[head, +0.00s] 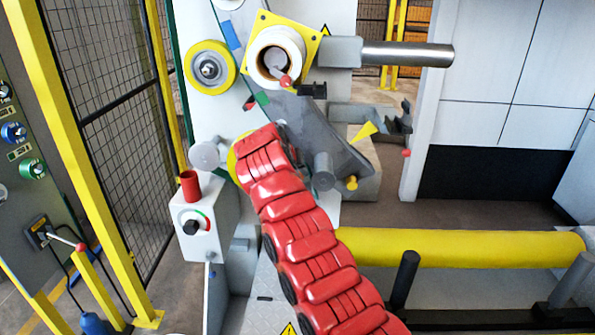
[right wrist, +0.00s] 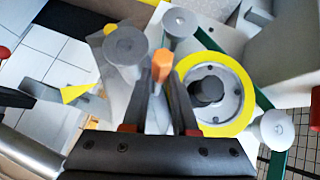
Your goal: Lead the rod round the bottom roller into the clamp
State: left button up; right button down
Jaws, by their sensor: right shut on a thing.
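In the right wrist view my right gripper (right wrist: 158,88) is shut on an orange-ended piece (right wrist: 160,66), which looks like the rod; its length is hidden. The bottom roller, with a yellow rim (right wrist: 228,122), lies just right of the fingers. In the head view my red right arm covers most of this roller (head: 233,163), and the fingertips are hidden. What looks like the clamp (head: 397,118) is the dark jawed part right of the grey plate, beside a yellow pointer (head: 365,131); the rod is apart from it. My left gripper is not in view.
Grey pegs (head: 205,155) and (head: 323,172) flank the gripper area. An upper yellow roller (head: 226,75) and a steel shaft (head: 405,55) are above. A control box (head: 205,240) stands at left.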

notch_tip(320, 180, down, 5)
jog(key=shift+r+b, duration=0.15)
jog(key=shift+b, duration=0.95)
jog(key=shift+d+f+b, duration=1.65)
jog(key=shift+d, duration=0.05)
